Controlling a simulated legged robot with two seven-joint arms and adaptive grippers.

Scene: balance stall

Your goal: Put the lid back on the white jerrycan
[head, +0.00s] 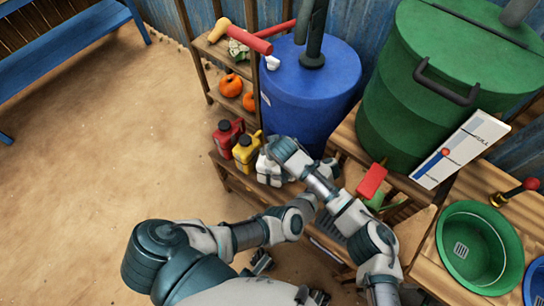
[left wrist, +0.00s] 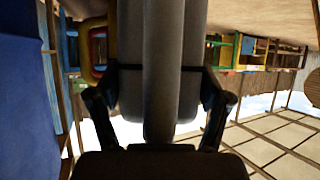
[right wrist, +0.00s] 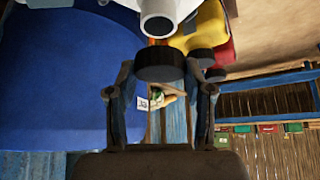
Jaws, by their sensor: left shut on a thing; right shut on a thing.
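The white jerrycan (head: 268,170) stands on the lower shelf, partly hidden by my arms in the head view. In the right wrist view its open spout (right wrist: 158,26) shows a dark mouth. My right gripper (right wrist: 160,78) is shut on the black lid (right wrist: 160,64), which is off the spout and close to its mouth; I cannot tell the exact gap. In the left wrist view, my left gripper (left wrist: 160,95) is shut on a shadowed grey ridged body, seemingly the white jerrycan's (left wrist: 160,55).
A yellow jerrycan (head: 246,151) and a red jerrycan (head: 226,137) stand left of the white one. A blue barrel (head: 310,90) rises close behind. A green tank (head: 430,100), a red-topped object (head: 371,180) and a green basin (head: 475,245) are to the right.

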